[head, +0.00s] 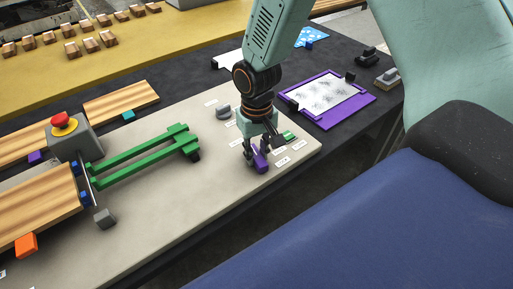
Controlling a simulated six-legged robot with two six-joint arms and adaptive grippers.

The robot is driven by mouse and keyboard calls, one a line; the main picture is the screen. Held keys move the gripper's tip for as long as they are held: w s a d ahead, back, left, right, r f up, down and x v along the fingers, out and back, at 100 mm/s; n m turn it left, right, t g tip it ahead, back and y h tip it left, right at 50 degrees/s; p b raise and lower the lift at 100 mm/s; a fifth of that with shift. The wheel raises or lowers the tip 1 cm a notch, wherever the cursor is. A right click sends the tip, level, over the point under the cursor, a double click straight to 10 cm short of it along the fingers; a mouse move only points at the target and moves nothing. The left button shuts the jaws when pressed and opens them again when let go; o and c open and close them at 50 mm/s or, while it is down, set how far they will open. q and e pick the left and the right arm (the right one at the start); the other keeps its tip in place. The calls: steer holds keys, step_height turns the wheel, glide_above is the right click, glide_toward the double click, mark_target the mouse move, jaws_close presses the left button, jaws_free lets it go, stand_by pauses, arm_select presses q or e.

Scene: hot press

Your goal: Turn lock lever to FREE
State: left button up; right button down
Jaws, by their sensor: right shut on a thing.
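My right gripper (257,150) points down over the right end of the beige panel (190,205). It is shut on a purple lever (261,163), which I take to be the lock lever. Small white labels lie beside it on the panel, too small to read. A small green piece (289,136) sits just right of the gripper. The fingers hide part of the lever, so I cannot tell which label it points to. My left gripper is not in view.
A green forked frame (150,155) lies left of the gripper. A grey box with a red button (62,122) stands farther left, near wooden boards (122,100). A purple-framed tray (328,120) lies at the right. A grey knob (222,112) is behind the gripper.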

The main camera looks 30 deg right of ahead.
steer(key=m+p, duration=0.3)
steer(key=m, duration=0.1)
steer(key=shift+d+r, duration=0.1)
steer(key=shift+r, duration=0.1)
steer(key=m+p, duration=0.3)
steer(key=m, duration=0.1)
steer(key=shift+s, duration=0.1)
steer(key=m+p, duration=0.3)
steer(key=m, duration=0.1)
steer(key=shift+d+p, duration=0.1)
steer(key=shift+p, duration=0.25)
steer(key=shift+f+m+p, duration=0.1)
steer(key=shift+m+p, duration=1.4)
steer(key=shift+m, duration=0.4)
steer(key=c, duration=1.1)
jaws_free()
steer(key=shift+s, duration=0.1)
steer(key=shift+c, duration=0.2)
